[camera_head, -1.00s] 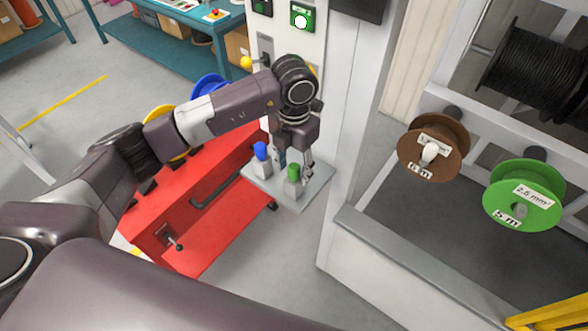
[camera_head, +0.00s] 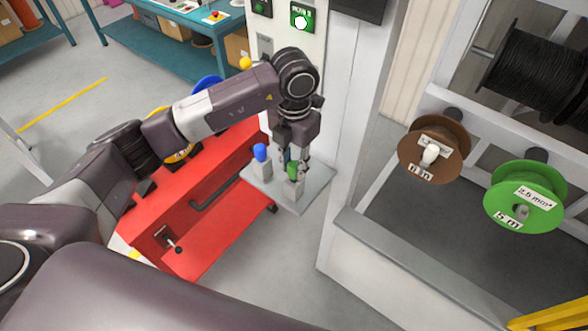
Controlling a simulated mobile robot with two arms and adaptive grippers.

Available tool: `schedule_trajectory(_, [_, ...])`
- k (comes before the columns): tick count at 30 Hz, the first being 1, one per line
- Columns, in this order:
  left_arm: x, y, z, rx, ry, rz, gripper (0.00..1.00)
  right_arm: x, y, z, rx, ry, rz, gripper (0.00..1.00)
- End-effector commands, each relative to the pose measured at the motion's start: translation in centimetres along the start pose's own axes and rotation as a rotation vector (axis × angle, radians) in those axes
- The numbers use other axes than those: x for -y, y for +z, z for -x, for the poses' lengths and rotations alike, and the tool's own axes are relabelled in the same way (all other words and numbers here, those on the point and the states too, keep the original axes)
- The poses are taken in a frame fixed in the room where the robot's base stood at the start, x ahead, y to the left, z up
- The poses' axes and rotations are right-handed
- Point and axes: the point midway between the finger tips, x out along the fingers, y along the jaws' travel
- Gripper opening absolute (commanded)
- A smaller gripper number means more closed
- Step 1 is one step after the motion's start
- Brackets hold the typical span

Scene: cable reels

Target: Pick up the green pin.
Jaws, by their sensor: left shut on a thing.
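The green pin (camera_head: 292,170) stands upright in a small grey block (camera_head: 294,189) on a grey plate (camera_head: 314,190) in the head view. My left gripper (camera_head: 296,160) points down over it and is shut on the pin's upper part, with fingers hiding some of it. The pin still seems to be in its block; I cannot tell whether it is lifted at all. A blue pin (camera_head: 260,153) stands in its own grey block to the left. My right gripper is not in view.
A red cart (camera_head: 218,228) stands left of the plate. A white post (camera_head: 345,130) rises just right of it. A rack on the right carries a brown reel (camera_head: 408,153), a green reel (camera_head: 500,196) and a black cable reel (camera_head: 540,75).

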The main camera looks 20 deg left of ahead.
Motion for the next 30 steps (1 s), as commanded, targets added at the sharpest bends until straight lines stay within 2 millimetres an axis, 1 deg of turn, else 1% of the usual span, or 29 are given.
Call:
schedule_trajectory(1, [0.0,0.1,0.6,0.006,0.0,-0.001,0.0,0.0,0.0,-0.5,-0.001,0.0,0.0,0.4])
schedule_trajectory(5, [0.0,0.2,2.8,0.007,0.001,-0.001,0.0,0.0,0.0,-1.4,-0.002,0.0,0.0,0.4])
schedule_trajectory(8, [0.0,0.2,5.0,0.009,0.001,-0.001,0.0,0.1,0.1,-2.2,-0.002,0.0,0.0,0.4])
schedule_trajectory(10, [0.0,0.2,6.8,0.009,0.002,-0.003,0.0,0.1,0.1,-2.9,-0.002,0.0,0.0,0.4])
schedule_trajectory(15, [-0.1,0.1,11.6,0.008,0.005,0.0,0.0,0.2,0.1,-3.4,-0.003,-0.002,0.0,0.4])
schedule_trajectory(18, [-0.1,0.1,13.7,0.007,0.004,0.0,0.0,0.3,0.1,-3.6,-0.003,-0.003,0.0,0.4])
schedule_trajectory(24, [0.0,0.1,16.7,0.004,0.003,0.001,0.0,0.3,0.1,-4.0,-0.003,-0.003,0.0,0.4])
schedule_trajectory(27, [0.0,0.0,17.7,0.003,0.002,0.001,0.0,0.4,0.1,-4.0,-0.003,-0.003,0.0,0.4])
schedule_trajectory(30, [0.0,0.0,18.2,0.001,0.001,0.0,0.0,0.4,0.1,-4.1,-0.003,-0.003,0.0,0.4])
